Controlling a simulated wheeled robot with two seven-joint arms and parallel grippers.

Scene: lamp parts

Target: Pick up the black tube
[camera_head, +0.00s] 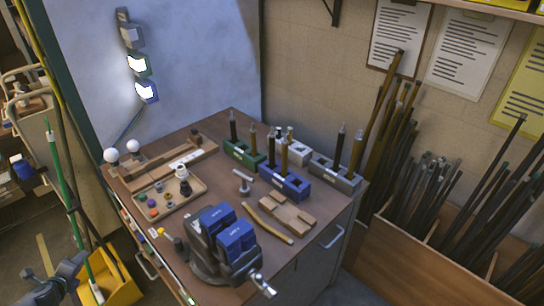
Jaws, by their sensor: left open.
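Black tubes stand upright in holders at the back of the workbench. One black tube (233,128) is in the green holder (243,156), beside a brown tube (252,142). Another black tube (339,146) is in the grey holder (334,175), beside a brown tube (355,154). The tubes' lower ends are hidden in the holders. My left gripper (66,276) is open and empty at the lower left, off the bench and far from the tubes. My right gripper is out of view.
A blue-jawed vise (222,245) stands at the bench's front. A parts tray (170,210) and white bulbs (112,155) are at the left. A wooden block (287,215) lies before the blue holder. Long rods (440,200) fill a wooden bin at the right.

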